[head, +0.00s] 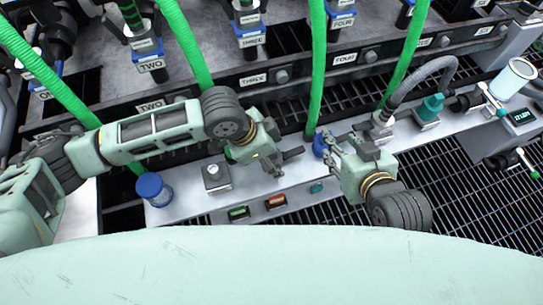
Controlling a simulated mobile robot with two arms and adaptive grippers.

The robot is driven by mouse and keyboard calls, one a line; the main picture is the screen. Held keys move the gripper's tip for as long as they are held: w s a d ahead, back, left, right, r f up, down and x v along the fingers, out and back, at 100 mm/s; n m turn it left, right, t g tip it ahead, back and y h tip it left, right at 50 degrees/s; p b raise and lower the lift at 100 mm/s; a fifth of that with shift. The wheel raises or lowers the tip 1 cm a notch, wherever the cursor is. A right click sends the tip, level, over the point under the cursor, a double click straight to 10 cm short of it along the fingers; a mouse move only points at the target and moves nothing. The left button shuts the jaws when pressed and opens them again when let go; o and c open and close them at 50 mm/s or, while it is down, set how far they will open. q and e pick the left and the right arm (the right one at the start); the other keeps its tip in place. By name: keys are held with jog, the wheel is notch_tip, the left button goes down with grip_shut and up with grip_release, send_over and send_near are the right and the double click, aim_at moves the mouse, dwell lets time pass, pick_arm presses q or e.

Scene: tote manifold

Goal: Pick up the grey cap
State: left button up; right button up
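A small light-grey square block with a dark spot on top (215,177) stands on the pale bench strip, left of my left gripper. It looks like the grey cap, though I cannot be sure. My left gripper (283,162) is over the strip, to the right of that block and apart from it. Its dark fingers look spread, with nothing seen between them. My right gripper (328,150) points left from the right side, farther from the block. Its fingers look apart, near a blue fitting at the foot of a green hose.
A blue-topped cap (154,188) stands at the strip's left end. A teal cap (430,107) and a grey hose (420,75) are at right. Green hoses (317,70) hang across the workspace. Green and orange indicators (276,201) sit at the strip's front. Dark grating (450,185) surrounds it.

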pick_arm(q)
jog(key=c, duration=1.2)
jog(key=shift+c, duration=0.2)
jog(key=shift+r, duration=0.15)
pick_arm(e)
jog(key=shift+s+f, duration=0.1)
pick_arm(q)
notch_tip(320, 180, up, 4)
jog(key=shift+f+p, duration=0.1)
jog(key=shift+p, duration=0.9)
jog(key=d+r+p, duration=0.3)
jog(key=d+r, duration=0.4)
jog(key=d, duration=0.4)
jog(key=shift+s+d, duration=0.15)
jog(key=shift+d, duration=0.25)
pick_arm(e)
jog(key=s+d+f+g+h, duration=0.1)
jog(key=s+d+f+g, duration=0.1)
jog(key=s, duration=0.4)
jog(key=s+d+f+g+h, duration=0.1)
jog(key=s+d+f+g, duration=0.1)
jog(key=s+g, duration=0.3)
jog(key=shift+s+d+f+g, duration=0.3)
jog(key=shift+s+f, duration=0.1)
jog(key=shift+s, duration=0.8)
